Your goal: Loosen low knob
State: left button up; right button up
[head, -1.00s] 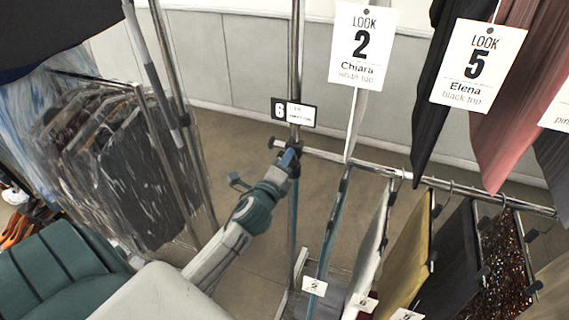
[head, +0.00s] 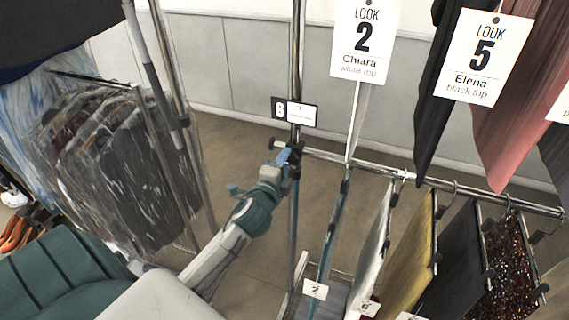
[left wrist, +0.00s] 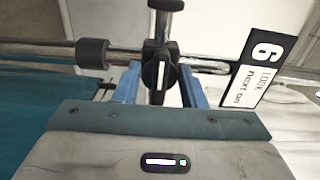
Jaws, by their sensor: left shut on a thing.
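The low knob (left wrist: 158,72) is black with a pale line across its face, seen in the left wrist view at the clamp where the lower rail meets the upright post. My left gripper (left wrist: 158,88) has its blue fingers on either side of the knob and is shut on it. In the head view my left gripper (head: 286,157) reaches the post (head: 296,60) at the black clamp (head: 296,148), just below the number 6 tag (head: 293,111). The gripper hides the knob there. My right gripper is not in view.
The lower rail (head: 440,183) runs right from the clamp, with hanging garments and tags. Look cards (head: 364,40) and dark and pink clothes hang above it. A second rack (head: 110,150) of bagged clothes stands left. A black collar (left wrist: 92,52) sits on the post.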

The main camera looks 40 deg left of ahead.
pick_arm(q)
jog(key=shift+f, duration=0.1)
jog(key=o, duration=1)
jog(key=shift+c, duration=0.2)
jog(key=shift+s, duration=0.15)
jog(key=b+v, duration=0.4)
jog(key=v, duration=0.6)
jog(key=shift+s, duration=0.35)
